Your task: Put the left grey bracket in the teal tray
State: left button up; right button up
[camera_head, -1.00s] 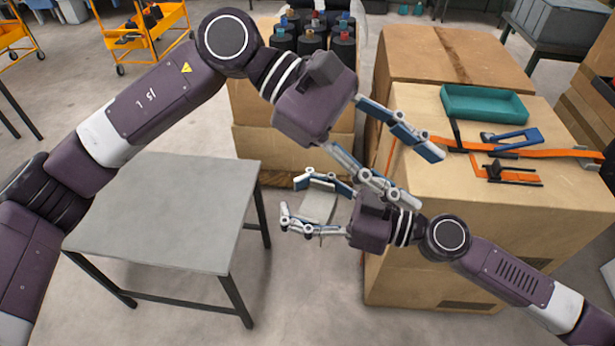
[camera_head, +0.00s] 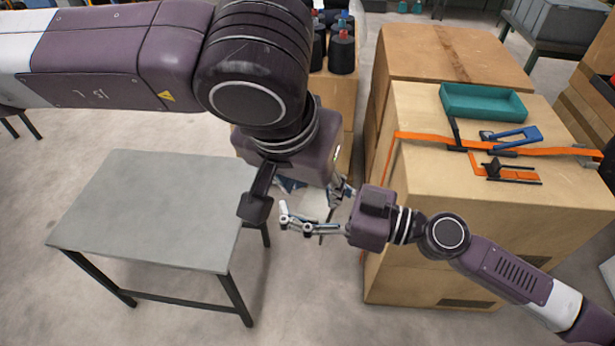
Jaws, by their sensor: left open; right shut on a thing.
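My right gripper (camera_head: 312,222) is shut on a light grey bracket (camera_head: 314,204), a flat plate held in the air between the grey table and the cardboard boxes. My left gripper (camera_head: 315,188) is open over the bracket's far side, with its fingers around or close beside it. Its palm and wrist hide most of its fingers and part of the bracket, so I cannot tell whether they touch it. The teal tray (camera_head: 485,115) sits on the large cardboard box at the right and looks empty.
An orange strap (camera_head: 420,142), a blue-handled tool (camera_head: 515,136) and an orange-and-black tool (camera_head: 513,173) lie on the box (camera_head: 440,215) in front of the tray. The grey table (camera_head: 150,215) at left is bare. Black bottles (camera_head: 342,52) stand on a box behind.

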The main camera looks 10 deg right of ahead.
aim_at(317, 206)
pick_arm(q)
jog(key=x, duration=0.9)
jog(key=shift+d, duration=0.1)
jog(key=c, duration=0.8)
pick_arm(e)
jog(key=o, duration=1.4)
jog(key=shift+o, duration=0.7)
jog(key=shift+d, duration=0.1)
